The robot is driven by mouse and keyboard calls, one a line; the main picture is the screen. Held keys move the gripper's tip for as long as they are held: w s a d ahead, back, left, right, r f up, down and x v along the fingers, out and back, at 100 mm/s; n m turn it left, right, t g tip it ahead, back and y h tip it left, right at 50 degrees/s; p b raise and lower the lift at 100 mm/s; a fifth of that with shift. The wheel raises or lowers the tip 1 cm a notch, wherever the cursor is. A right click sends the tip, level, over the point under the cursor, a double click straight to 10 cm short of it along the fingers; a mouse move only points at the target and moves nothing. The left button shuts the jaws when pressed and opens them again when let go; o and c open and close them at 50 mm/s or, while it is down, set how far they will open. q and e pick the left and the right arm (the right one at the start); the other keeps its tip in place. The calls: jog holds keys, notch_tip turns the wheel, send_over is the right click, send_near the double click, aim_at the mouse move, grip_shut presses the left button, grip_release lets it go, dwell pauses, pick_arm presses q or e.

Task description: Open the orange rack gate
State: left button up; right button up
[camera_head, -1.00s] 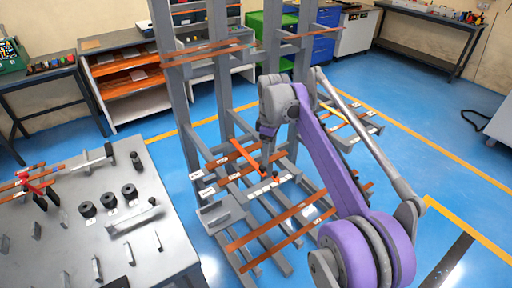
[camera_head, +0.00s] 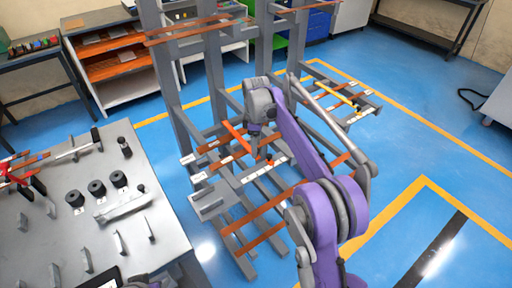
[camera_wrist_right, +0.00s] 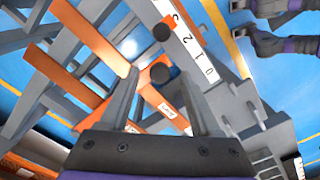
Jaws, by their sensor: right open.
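The grey rack (camera_head: 208,204) stands on the blue floor with orange bars across it. A slanted orange bar (camera_head: 235,137), which looks like the gate, lies across the rack's middle; its lower end is partly hidden by my right arm. My right gripper (camera_head: 256,150) points down beside this bar, over the rack. In the right wrist view my right gripper (camera_wrist_right: 158,78) is open, its two fingers apart. A dark round knob (camera_wrist_right: 161,73) shows between the fingertips, by an orange labelled piece (camera_wrist_right: 170,106). I cannot tell whether the fingers touch it.
A white numbered strip (camera_head: 263,170) lies on the rack close to my right gripper; it also shows in the right wrist view (camera_wrist_right: 193,48). Tall grey posts (camera_head: 216,85) rise behind. A grey table (camera_head: 160,232) with black cylinders stands left.

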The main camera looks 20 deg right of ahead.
jog(key=shift+f, duration=0.4)
grip_shut()
dwell(1.2)
